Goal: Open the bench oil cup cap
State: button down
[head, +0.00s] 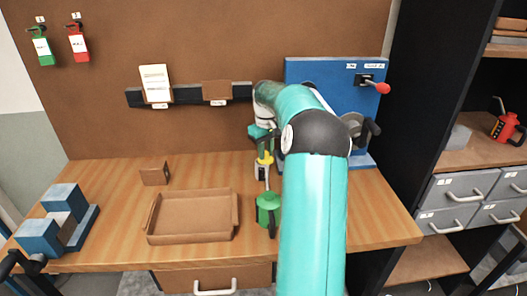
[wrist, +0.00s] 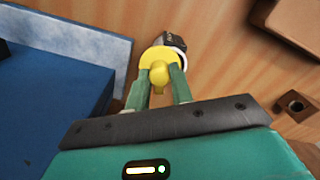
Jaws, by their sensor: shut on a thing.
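The bench oil cup (head: 261,173) is a small pale body standing on the wooden bench, left of the blue panel. Its yellow cap (head: 264,160) is at the top, and it also shows in the wrist view (wrist: 158,57) as a yellow disc with a rounded knob. My gripper (wrist: 160,82) is shut on the knob, one green finger on each side. In the head view my gripper (head: 267,142) is above the cup, partly hidden by my arm. A white rim shows beside the cap in the wrist view. I cannot tell how far the cap is raised.
A green oil can (head: 268,210) with a thin spout stands just in front of the cup. An empty brown tray (head: 151,222) lies to the left. The blue panel (head: 338,75) stands behind right, with a red-knobbed lever (head: 382,87).

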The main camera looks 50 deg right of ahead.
jog(key=n, duration=0.2)
jog(key=d+n, duration=0.1)
jog(key=n, duration=0.1)
jog(key=d+n, duration=0.1)
jog(key=shift+s+r+n, duration=0.1)
jog(key=shift+r+n, duration=0.05)
jog(key=shift+n, duration=0.25)
dwell(0.3)
jog(key=c, duration=1.2)
grip_release()
notch_tip(320, 180, up, 14)
